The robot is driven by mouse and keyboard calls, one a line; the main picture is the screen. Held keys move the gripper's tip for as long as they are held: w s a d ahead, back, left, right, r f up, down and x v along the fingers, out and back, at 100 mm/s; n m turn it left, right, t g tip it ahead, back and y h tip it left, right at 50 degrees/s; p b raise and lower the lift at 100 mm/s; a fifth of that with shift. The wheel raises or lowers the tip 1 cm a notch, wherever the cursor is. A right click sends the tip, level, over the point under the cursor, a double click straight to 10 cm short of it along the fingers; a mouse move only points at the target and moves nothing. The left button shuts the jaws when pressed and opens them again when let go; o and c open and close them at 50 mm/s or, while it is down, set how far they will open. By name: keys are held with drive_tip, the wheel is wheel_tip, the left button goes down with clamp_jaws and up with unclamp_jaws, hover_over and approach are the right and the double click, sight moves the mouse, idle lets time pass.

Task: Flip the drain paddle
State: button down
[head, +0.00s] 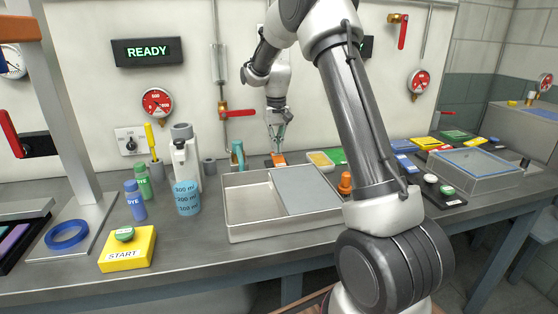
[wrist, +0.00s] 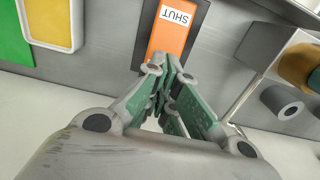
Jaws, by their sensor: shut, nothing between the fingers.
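An orange paddle (head: 279,160) lies on the bench behind the metal tray. In the wrist view the orange paddle (wrist: 176,38) sits in a dark frame, and its face carries a white label reading SHUT, seen upside down. My gripper (head: 277,146) points down over the paddle. In the wrist view my gripper (wrist: 172,72) has its green-padded fingers together and empty, with the tips overlapping the paddle's near end. I cannot tell whether the tips touch it. The paddle's near end is partly hidden by the fingers.
The metal tray (head: 245,203) stands in front of the paddle. A teal object (head: 237,155) stands left of it, and a yellow-topped tray (head: 320,160) lies to the right. A red-handled valve (head: 238,113) is on the wall behind. A lit sign (head: 147,51) reads READY.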

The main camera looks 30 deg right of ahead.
drive_tip(key=shift+f, duration=1.15)
idle(0.4)
drive_tip(key=shift+r, duration=3.55)
